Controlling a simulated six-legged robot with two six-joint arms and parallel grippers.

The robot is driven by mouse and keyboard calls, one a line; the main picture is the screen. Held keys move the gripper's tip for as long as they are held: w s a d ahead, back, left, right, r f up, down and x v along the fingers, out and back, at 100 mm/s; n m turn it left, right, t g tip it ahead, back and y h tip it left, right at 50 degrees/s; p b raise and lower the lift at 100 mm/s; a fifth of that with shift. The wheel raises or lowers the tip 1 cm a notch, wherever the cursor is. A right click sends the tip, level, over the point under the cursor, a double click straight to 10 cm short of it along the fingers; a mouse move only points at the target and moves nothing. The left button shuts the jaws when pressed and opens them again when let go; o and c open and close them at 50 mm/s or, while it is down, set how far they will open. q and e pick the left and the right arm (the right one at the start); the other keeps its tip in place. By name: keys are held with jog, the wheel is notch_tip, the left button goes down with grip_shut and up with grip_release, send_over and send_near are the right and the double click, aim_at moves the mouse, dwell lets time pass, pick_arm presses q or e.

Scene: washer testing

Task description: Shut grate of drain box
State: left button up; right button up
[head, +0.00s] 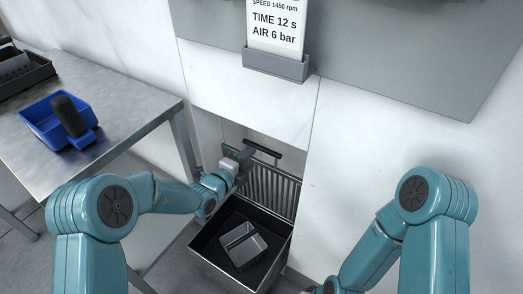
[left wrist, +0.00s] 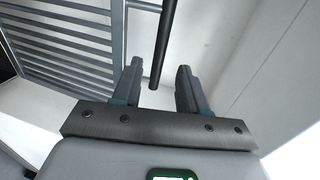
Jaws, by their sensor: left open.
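The drain box (head: 212,262) is a dark open-topped box low against the white wall. Its barred metal grate (head: 272,190) stands raised at the back of the box, with a dark handle bar (head: 263,148) at its top. My left gripper (head: 246,152) is at the left end of that handle. In the left wrist view, the left gripper (left wrist: 158,85) is open, and the end of the dark bar (left wrist: 163,45) shows between its fingers; contact cannot be told. The grate (left wrist: 65,45) fills the upper left there. My right gripper is out of the picture; only its arm shows.
A metal tray (head: 243,247) lies inside the box. A steel table (head: 110,82) at left holds a blue bin (head: 48,124) with a dark cylindrical object (head: 70,115) and a dark tray (head: 38,77). A sign holder (head: 275,64) is fixed above. White wall panels flank the opening.

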aim_at(260, 149)
pick_arm(q)
jog(key=b+x, duration=0.1)
jog(key=x, duration=0.7)
jog(key=shift+w+d, duration=0.1)
jog(key=shift+w, duration=0.05)
grip_shut()
